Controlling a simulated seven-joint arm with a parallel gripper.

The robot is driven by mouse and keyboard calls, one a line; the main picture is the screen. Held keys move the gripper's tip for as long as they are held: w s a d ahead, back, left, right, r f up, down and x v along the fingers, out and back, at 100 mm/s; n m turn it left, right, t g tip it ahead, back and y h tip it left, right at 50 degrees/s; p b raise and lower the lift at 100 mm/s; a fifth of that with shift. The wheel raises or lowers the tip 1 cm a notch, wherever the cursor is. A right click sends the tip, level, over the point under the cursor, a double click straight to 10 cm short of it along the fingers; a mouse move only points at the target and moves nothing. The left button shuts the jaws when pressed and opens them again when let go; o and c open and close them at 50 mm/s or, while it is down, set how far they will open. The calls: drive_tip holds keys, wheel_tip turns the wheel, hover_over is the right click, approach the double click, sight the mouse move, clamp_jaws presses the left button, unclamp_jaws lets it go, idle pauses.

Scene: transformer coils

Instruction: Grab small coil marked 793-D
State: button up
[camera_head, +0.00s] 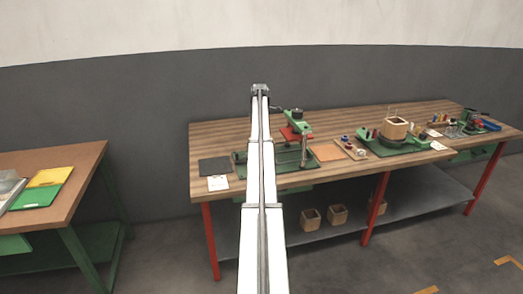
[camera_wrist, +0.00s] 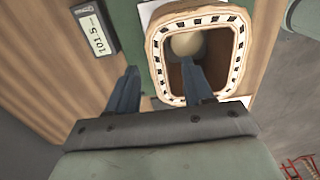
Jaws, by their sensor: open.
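In the wrist view my gripper (camera_wrist: 163,80) is open and empty, with two dark fingers apart. A pale wooden coil (camera_wrist: 155,62), a rounded rectangular frame with dark slots around its rim, lies in front of it. The right finger overlaps the coil's hollow and the left finger is outside its left wall; I cannot tell how deep they reach. No 793-D mark is readable. A dark label (camera_wrist: 95,32) left of the coil seems to read 101-S. In the head view a wooden coil (camera_head: 396,129) stands on the bench, and small coils (camera_head: 311,220) sit on the lower shelf.
The wooden bench (camera_head: 225,135) carries a green winding machine (camera_head: 255,158), a black mat (camera_head: 214,166) and small parts. It has red legs (camera_head: 375,206) and a grey shelf (camera_head: 350,225). Another bench (camera_head: 60,160) stands at left. Floor between them is clear. My arm hides part of the bench.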

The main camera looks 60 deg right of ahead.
wheel_tip(320, 180, down, 5)
drive_tip(key=shift+w+r, duration=0.1)
drive_tip(key=shift+w, duration=0.05)
drive_tip(key=shift+c, duration=0.4)
clamp_jaws()
drive_tip(key=shift+r, duration=0.1)
